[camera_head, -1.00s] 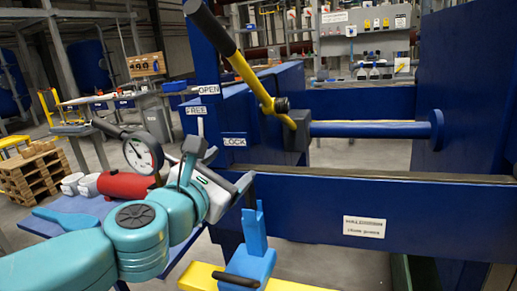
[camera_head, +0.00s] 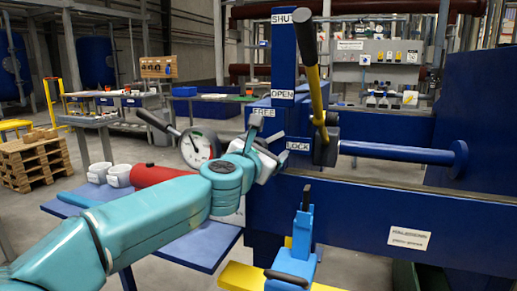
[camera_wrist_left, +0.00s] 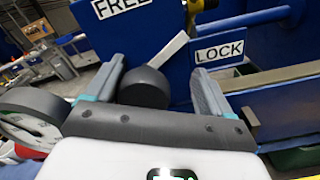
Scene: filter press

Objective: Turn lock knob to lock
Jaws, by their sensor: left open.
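The lock knob is a dark round knob (camera_wrist_left: 145,88) with a white pointer (camera_wrist_left: 168,50), seen in the left wrist view on the blue press. The pointer slants up and right, between the FREE label (camera_wrist_left: 122,6) and the LOCK label (camera_wrist_left: 219,51). My left gripper (camera_wrist_left: 156,72) is open, with the knob between its fingers in that view; I cannot tell whether they touch it. In the head view my left gripper (camera_head: 262,148) is between the FREE label (camera_head: 256,122) and the LOCK label (camera_head: 299,146) and hides the knob. My right gripper is not in view.
A black and yellow lever (camera_head: 314,85) stands just right of the labels. A blue clamp (camera_head: 293,245) rises in front. A gauge (camera_head: 196,148), red cylinder (camera_head: 158,174) and white cups (camera_head: 118,176) are behind my arm. A pallet stack (camera_head: 35,160) is far left.

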